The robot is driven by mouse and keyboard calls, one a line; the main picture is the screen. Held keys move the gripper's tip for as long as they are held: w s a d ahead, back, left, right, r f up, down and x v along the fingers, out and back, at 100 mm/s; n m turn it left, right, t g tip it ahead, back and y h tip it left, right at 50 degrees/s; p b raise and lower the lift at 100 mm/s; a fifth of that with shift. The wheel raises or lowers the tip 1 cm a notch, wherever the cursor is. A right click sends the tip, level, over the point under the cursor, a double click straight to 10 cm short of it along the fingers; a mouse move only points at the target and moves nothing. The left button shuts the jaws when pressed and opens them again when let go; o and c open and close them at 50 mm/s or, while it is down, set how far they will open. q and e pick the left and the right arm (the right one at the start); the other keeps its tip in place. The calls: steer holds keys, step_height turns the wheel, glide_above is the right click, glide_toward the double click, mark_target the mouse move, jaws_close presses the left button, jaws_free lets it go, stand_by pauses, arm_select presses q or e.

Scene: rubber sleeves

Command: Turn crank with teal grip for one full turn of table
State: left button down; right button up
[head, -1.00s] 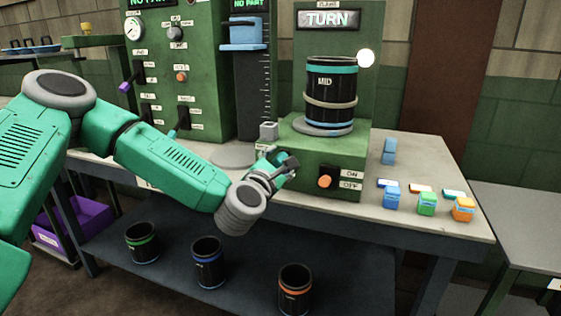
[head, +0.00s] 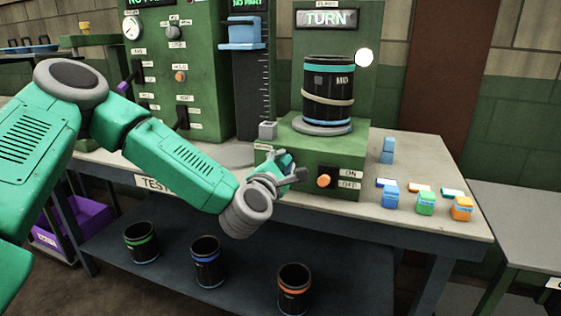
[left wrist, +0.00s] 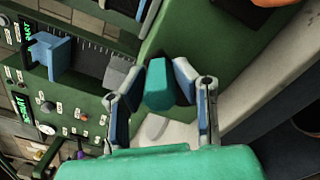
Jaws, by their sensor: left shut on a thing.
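My left gripper (head: 285,172) is at the front left of the green turn stand (head: 340,160). In the left wrist view its two fingers (left wrist: 160,92) are closed on the sides of the teal grip (left wrist: 160,86). In the head view the gripper mostly hides the crank. A black sleeve (head: 328,82) with blue bands, a beige middle band and a "MID" label stands upright on the round grey table (head: 322,128) on top of the stand. My right gripper is not in view.
An orange knob (head: 324,181) with ON/OFF labels sits on the stand's front. A round white lamp (head: 364,57) is beside the sleeve. Small blue, green and orange blocks (head: 427,204) are on the bench at right. Several black sleeves (head: 207,262) stand on the lower shelf.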

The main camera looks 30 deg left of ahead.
arm_select(q)
steer(key=m, duration=0.2)
steer(key=d+f+m, duration=0.2)
steer(key=m, duration=0.1)
steer(key=shift+w+m, duration=0.2)
steer(key=shift+m, duration=0.1)
steer(key=m, duration=0.1)
steer(key=f+m, duration=0.1)
steer(key=shift+d+m, duration=0.35)
steer(key=shift+m, duration=0.05)
steer(key=shift+s+a+f+m+p, duration=0.1)
steer(key=shift+a+f+m+p, duration=0.2)
steer(key=shift+f+m, duration=1.3)
steer(key=shift+w+a+f+m+p, duration=0.1)
steer(key=shift+f+m+p, duration=0.2)
steer(key=shift+m, duration=2.55)
steer(key=shift+s+a+f+m+p, duration=0.15)
steer(key=shift+f+m+p, duration=0.5)
steer(key=shift+m, duration=1.6)
steer(key=shift+f, duration=0.35)
steer(key=c, duration=1.5)
jaws_free()
steer(key=shift+o, duration=1.1)
steer(key=shift+r, duration=0.1)
